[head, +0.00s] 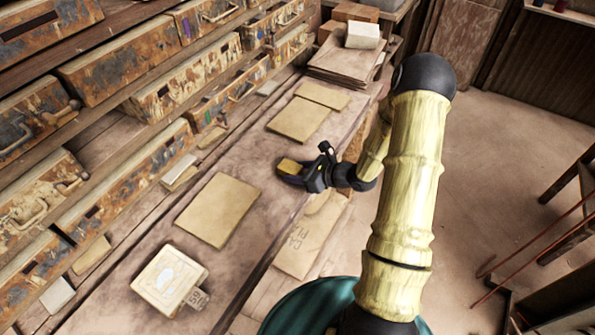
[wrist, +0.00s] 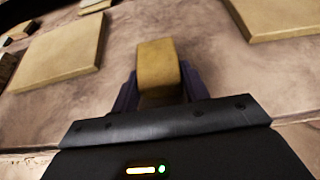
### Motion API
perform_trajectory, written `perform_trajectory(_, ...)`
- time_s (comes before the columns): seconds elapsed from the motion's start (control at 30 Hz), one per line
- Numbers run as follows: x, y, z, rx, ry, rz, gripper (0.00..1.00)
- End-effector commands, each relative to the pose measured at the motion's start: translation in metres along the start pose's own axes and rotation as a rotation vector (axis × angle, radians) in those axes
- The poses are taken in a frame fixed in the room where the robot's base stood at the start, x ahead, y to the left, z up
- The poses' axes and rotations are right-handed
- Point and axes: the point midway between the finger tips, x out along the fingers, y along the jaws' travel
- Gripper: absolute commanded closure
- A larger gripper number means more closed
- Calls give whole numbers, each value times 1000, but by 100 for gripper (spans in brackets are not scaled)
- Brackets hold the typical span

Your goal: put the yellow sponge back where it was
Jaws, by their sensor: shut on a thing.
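The yellow sponge (head: 288,166) is a small yellow block at the end of my arm, above or at the bench top in the head view. My gripper (head: 292,174) is shut on it. In the wrist view the sponge (wrist: 158,70) stands up between the dark fingers of my gripper (wrist: 158,92). Whether the sponge touches the bench cannot be told. The sponge's lower part is hidden by the gripper body in the wrist view.
The long bench (head: 262,190) holds a flat tan board (head: 217,209) and another tan board (head: 299,119). A pale box (head: 170,280) stands at the near end. Rusty drawers (head: 110,60) line the left. The bench is bare around the gripper.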

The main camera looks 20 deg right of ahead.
Motion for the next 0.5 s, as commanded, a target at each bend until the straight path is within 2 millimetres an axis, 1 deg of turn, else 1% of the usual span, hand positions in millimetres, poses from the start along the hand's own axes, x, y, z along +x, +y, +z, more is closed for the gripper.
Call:
perform_trajectory(0.03,1,0,-2,0,0,0,75)
perform_trajectory(0.07,0,0,-1,0,0,0,49)
perform_trajectory(0.13,0,0,-1,0,0,0,36)
perform_trajectory(0.17,0,0,-1,0,0,0,34)
perform_trajectory(0.5,-1,0,1,0,0,0,34)
